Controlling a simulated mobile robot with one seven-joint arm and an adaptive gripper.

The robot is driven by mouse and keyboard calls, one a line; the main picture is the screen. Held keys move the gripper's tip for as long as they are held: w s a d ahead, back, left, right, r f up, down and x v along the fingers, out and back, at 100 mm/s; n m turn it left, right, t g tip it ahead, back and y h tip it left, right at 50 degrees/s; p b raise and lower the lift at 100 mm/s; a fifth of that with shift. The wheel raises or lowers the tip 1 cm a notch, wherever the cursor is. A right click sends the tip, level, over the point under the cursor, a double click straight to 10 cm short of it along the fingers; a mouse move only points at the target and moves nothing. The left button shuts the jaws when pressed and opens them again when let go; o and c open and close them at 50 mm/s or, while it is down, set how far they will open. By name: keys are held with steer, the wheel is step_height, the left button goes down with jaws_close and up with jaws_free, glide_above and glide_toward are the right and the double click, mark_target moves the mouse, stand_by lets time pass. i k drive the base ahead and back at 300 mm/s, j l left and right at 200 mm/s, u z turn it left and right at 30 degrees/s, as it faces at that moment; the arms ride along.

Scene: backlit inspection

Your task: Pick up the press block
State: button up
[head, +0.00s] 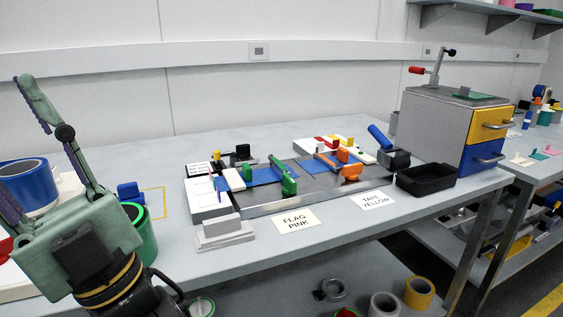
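A grey stepped block (225,232), with a wide base and a narrower upright top, stands on the workbench (330,231) near its front edge. It looks like the press block, though no label on it confirms this. My gripper (14,140) is at the far left of the head view, with its green-grey body low and its fingers pointing up. The fingers are spread apart with nothing between them. The gripper is well to the left of the grey block and not touching it. Part of the second finger is cut off by the picture edge.
A green tape roll (139,234) and a small blue block (131,191) lie between gripper and grey block. Behind the grey block is a fixture board (262,207) with coloured clamps. Cards reading FLAG PINK (296,220) and TAPE YELLOW (373,200), then a black bin (427,184), lie rightward.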

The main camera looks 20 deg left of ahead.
mark_target(128, 192)
steer(key=i+l+u, duration=0.15)
steer(key=u, duration=0.3)
steer(key=i+l+u, duration=0.1)
steer(key=u, duration=0.35)
steer(key=i+l+u, duration=0.1)
steer(key=l+u, duration=0.2)
steer(key=u, duration=0.15)
